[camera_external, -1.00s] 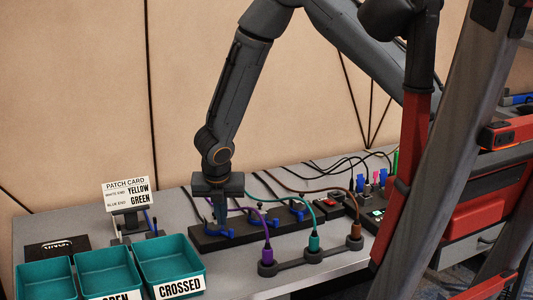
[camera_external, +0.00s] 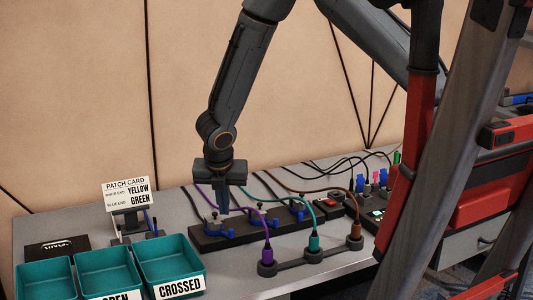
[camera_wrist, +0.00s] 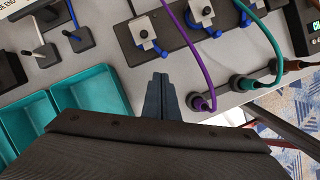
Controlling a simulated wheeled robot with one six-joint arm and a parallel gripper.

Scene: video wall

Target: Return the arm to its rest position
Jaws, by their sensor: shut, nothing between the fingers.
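My gripper (camera_external: 222,207) points down just above the left end of the dark strip (camera_external: 205,242) with blue parts. Its fingers are together with nothing between them. The wrist view also shows the closed fingertips (camera_wrist: 161,80) over bare grey table, below the strip. My arm (camera_external: 240,85) reaches from the upper right and bends down at the wrist. Purple (camera_external: 267,255), teal (camera_external: 314,242) and brown (camera_external: 355,231) plugs stand upright in a dark holder at the table's front, with cables running back behind the strip.
Teal trays (camera_external: 170,256) stand at the front left, one labelled CROSSED. A patch card (camera_external: 126,194) reading YELLOW and GREEN stands behind them. Boxes with red and green lit parts (camera_external: 377,213) are to the right. The space above the table's left side is clear.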

